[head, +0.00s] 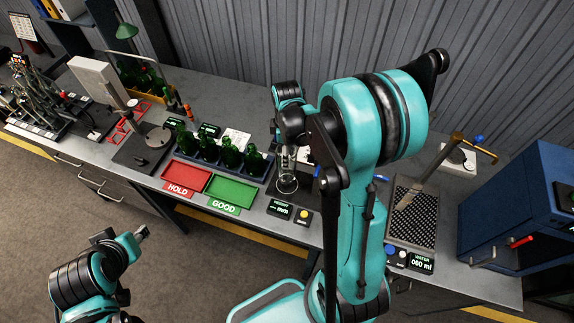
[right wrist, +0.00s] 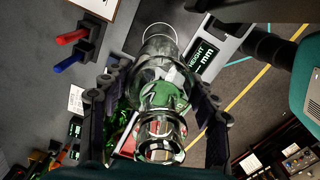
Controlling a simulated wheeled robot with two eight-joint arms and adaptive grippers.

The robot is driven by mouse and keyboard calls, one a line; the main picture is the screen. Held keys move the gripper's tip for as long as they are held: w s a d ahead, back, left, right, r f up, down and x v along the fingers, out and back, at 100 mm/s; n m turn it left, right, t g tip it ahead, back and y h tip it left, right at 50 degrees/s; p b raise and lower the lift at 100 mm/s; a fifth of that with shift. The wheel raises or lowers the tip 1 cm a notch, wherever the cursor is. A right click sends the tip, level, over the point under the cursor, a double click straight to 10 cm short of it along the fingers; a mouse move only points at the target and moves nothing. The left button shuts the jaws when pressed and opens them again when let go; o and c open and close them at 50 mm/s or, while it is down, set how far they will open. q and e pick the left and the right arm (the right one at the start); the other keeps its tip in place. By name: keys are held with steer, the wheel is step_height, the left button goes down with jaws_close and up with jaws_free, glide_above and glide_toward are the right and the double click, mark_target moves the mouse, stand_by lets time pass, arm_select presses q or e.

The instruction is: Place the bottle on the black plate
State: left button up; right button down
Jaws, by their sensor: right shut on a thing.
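The bottle is clear glass (right wrist: 162,95); it fills the middle of the right wrist view, with its neck towards the camera. My right gripper (right wrist: 155,100) is shut on it, one finger on each side. In the head view the bottle (head: 287,168) hangs below the right gripper (head: 287,143), over a pale ring at the height gauge; whether its base touches cannot be told. A dark square plate (head: 130,158) lies on the bench at left, with a round disc at its back corner. My left gripper (head: 141,233) is off the bench at lower left; its fingers are too small to read.
A rack of green bottles (head: 229,155) stands left of the held bottle, behind the red HOLD tray (head: 187,178) and green GOOD tray (head: 232,191). The height display (head: 280,208) is in front. A perforated mat (head: 414,225) and blue cabinet (head: 525,215) are at right.

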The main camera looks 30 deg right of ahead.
step_height(320, 180, down, 5)
steer(key=shift+r, duration=0.15)
steer(key=shift+b, duration=0.35)
steer(key=shift+c, duration=2.3)
jaws_free()
